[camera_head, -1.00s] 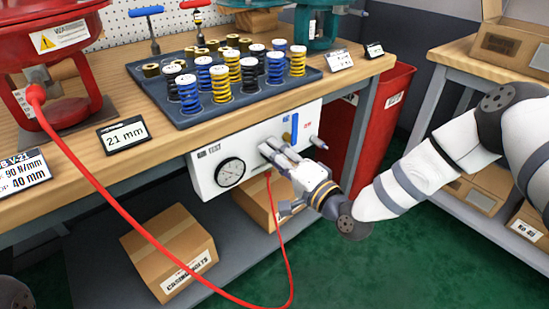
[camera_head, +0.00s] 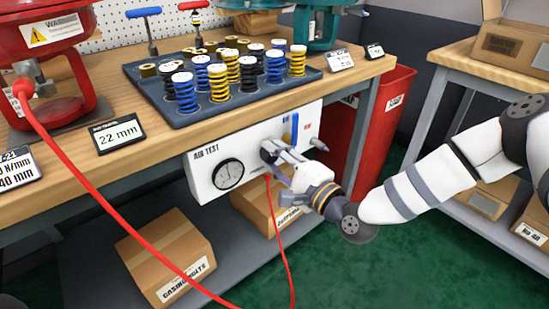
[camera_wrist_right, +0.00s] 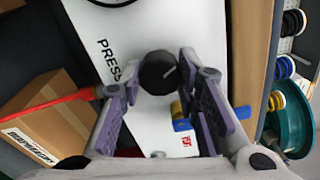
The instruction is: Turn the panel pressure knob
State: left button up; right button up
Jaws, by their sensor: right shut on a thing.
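The white air test panel (camera_head: 206,184) hangs under the front edge of the workbench, with a round gauge (camera_head: 228,174) on its face. My right gripper (camera_head: 278,153) is at the panel, shut on the black pressure knob (camera_head: 267,155). In the right wrist view the knob (camera_wrist_right: 158,72) sits between the two fingers of my right gripper (camera_wrist_right: 165,85), with a light mark on its face. A small display (camera_head: 119,133) on the bench reads 22 mm. My left gripper is not in view.
A red hose (camera_head: 95,190) runs from the red actuator (camera_head: 55,70) down past the panel. A tray (camera_head: 200,117) of springs stands on the bench above. Cardboard boxes (camera_head: 165,255) sit below. A blue lever (camera_head: 295,128) and a fitting (camera_head: 318,144) stick out right of the knob.

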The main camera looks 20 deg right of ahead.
jog(key=o, duration=1.2)
jog(key=shift+c, duration=0.2)
jog(key=v, duration=1.2)
jog(key=shift+r, duration=0.1)
